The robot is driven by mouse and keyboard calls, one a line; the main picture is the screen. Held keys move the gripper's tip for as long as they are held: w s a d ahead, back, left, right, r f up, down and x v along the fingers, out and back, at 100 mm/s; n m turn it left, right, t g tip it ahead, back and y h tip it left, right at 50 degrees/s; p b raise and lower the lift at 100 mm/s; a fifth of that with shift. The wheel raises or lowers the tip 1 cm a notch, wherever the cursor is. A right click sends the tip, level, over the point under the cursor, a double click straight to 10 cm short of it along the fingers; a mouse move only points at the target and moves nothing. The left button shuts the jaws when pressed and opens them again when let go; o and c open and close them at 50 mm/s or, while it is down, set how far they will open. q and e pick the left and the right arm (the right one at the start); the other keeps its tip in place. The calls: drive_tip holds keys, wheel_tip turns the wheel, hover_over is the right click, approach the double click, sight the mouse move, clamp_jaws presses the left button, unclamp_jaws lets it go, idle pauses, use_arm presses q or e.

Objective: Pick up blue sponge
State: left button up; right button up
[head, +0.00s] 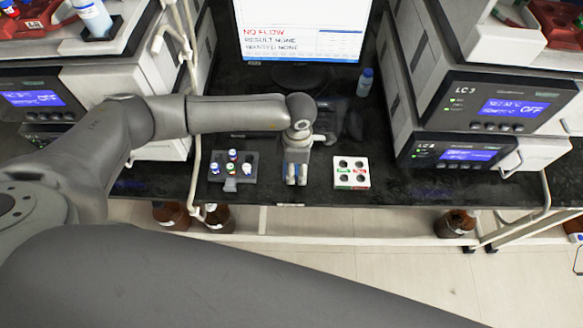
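I see no blue sponge that I can make out in the head view. My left gripper (296,176) hangs over the front part of the black bench, pointing down, between a dark vial rack and a white block. Its two pale blue-grey fingers are close together, and I cannot tell whether they are open, shut or holding something. The surface right under the fingers is hidden. My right gripper is not in view.
The dark rack (232,179) with several capped vials stands left of the gripper. The white block with holes (351,181) is to its right. A monitor (301,30) and a small blue bottle (365,82) stand behind. Instrument stacks (487,113) flank the bench. Brown bottles (455,223) sit below.

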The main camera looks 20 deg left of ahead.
use_arm(q)
drive_tip(key=shift+c, duration=0.7)
drive_tip(key=shift+r+b, duration=0.4)
drive_tip(key=shift+r, duration=0.15)
drive_tip(key=s+d+r+b, duration=0.4)
drive_tip(key=s+d+r, duration=0.2)
drive_tip(key=s+r, duration=0.6)
drive_tip(key=shift+s+d, duration=0.15)
drive_tip(key=shift+d, duration=0.2)
